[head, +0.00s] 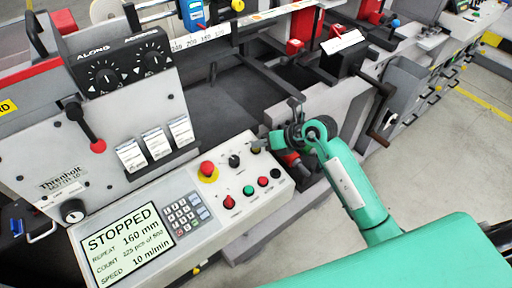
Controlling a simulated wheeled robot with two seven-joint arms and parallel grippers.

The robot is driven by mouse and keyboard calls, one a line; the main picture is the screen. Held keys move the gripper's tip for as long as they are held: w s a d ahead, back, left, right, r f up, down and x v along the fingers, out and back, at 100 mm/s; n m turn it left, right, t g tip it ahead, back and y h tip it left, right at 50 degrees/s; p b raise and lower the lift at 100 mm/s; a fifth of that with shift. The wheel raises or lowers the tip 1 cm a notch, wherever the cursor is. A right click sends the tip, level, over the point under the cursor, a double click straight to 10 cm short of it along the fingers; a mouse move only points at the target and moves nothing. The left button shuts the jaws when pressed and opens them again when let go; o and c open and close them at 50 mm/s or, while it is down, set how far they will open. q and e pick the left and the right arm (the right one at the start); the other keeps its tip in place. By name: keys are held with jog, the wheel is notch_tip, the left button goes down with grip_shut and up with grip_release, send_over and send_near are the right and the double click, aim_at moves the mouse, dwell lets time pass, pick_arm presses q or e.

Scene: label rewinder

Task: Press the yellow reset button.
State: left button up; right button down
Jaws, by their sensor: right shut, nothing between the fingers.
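The control panel (217,215) of the label rewinder slopes across the lower middle of the head view. A small yellowish button (256,149) shows at its upper right corner, partly hidden by my right gripper (264,144). I take it for the yellow reset button, but it is too small to read a label. My right gripper is shut and empty, with its tips right at this button. I cannot tell whether they touch it. My left gripper is not in view.
A red emergency stop (207,168) on a yellow ring and a black knob (234,161) are left of the button. Green (248,190), red and black buttons line the panel's lower edge. The screen (128,241) reads STOPPED. A crank handle (377,138) stands out at right.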

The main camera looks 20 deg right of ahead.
aim_at(262, 155)
jog(key=shift+f, duration=0.35)
jog(key=shift+r, duration=0.15)
dwell(0.4)
jog(key=shift+s+r+p, duration=0.1)
jog(key=shift+r+p, duration=0.45)
jog(key=shift+r, duration=0.2)
jog(key=r+p, duration=0.2)
jog(key=r, duration=0.1)
jog(key=r+p, duration=0.2)
jog(key=shift+s+d, duration=0.15)
jog(key=shift+s, duration=0.2)
dwell(0.5)
